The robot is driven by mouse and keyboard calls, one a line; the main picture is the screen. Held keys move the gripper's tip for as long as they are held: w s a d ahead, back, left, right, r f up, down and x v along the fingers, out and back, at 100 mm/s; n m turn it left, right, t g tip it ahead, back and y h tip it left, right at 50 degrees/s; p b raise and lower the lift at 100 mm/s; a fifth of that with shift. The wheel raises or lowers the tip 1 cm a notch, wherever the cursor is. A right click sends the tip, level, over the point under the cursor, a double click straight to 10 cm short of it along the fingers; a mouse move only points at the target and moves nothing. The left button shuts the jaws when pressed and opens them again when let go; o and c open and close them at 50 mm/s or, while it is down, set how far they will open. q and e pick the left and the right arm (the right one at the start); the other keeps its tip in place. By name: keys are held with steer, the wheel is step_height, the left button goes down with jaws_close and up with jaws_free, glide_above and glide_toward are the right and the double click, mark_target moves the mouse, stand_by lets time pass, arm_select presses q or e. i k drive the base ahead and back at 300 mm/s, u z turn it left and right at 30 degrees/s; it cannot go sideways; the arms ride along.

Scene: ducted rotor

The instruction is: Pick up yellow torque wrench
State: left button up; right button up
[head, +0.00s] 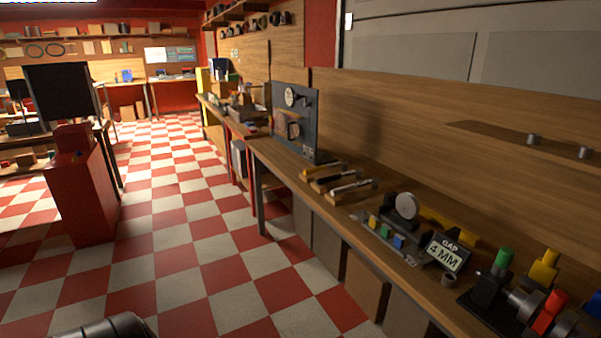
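A yellow-handled tool (316,169), which looks like the yellow torque wrench, lies on the long wooden workbench (290,162) at the right. It is at the far end of a row of hand tools, in front of a dark upright panel (297,118). Other tools with metal shafts (351,187) lie on wooden blocks just nearer than it. It is small here, so I cannot make out its details. Neither gripper shows in the head view. A dark rounded part at the bottom left edge seems to be mine.
Nearer on the bench are a round gauge (406,206), small coloured blocks (385,232), a "GAP 4 MM" sign (445,254) and a fixture with coloured handles (520,300). A red cabinet (80,190) stands left. The checkered floor (190,255) between is clear.

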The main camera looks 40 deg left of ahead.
mark_target(344, 164)
steer(key=u, duration=0.65)
steer(key=k, duration=0.65)
steer(key=u, duration=0.05)
steer(key=i, duration=0.6)
steer(key=u, duration=0.95)
steer(key=i, duration=1.55)
steer(key=z, duration=1.1)
steer(key=i, duration=0.6)
steer(key=z, duration=0.2)
